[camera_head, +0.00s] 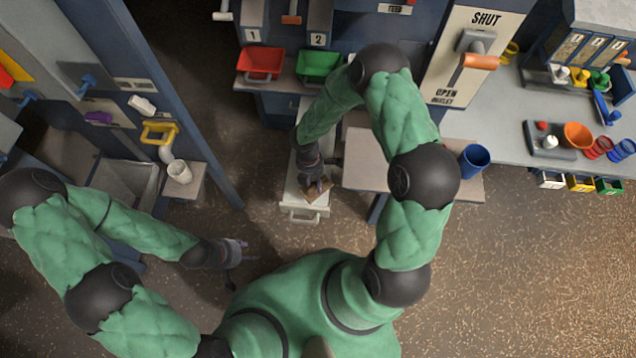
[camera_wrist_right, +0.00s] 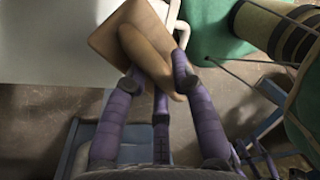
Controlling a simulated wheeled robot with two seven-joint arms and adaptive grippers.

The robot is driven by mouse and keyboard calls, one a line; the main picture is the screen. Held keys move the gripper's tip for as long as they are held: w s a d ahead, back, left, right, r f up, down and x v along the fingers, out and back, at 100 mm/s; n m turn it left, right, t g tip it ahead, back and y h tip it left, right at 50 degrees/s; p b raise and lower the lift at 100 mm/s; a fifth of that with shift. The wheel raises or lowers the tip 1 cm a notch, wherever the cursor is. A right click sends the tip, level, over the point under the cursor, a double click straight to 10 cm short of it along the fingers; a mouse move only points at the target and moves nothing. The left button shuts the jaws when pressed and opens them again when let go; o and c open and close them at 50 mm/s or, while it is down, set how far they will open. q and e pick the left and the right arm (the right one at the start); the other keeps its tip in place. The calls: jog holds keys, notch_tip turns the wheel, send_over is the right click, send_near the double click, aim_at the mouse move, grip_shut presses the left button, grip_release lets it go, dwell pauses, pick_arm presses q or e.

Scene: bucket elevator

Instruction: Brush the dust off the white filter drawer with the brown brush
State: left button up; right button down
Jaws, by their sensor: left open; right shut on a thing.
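The white filter drawer (camera_head: 289,197) is pulled out in the head view, with its handle (camera_head: 303,218) at the near end. It also shows as a pale surface in the right wrist view (camera_wrist_right: 50,45). My right gripper (camera_head: 316,184) is over the drawer, shut on the brown brush (camera_head: 319,194). In the wrist view its fingers (camera_wrist_right: 158,78) close around the wooden handle of the brush (camera_wrist_right: 118,30). The brush overlaps the drawer's near part; I cannot tell whether its bristles touch. No dust can be made out. My left gripper (camera_head: 238,252) is open and empty above the floor.
A beige board (camera_head: 378,160) stands just right of the drawer, with a blue cup (camera_head: 474,161) at its right end. Red (camera_head: 261,64) and green (camera_head: 320,64) bins sit behind. The floor in front is clear.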

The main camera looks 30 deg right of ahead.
jog(key=shift+s+p+v, duration=0.2)
jog(key=shift+p+v, duration=0.35)
jog(key=shift+v, duration=0.5)
pick_arm(q)
jog(key=shift+d+r, duration=0.4)
jog(key=shift+r, duration=0.4)
pick_arm(e)
jog(key=shift+d, duration=0.1)
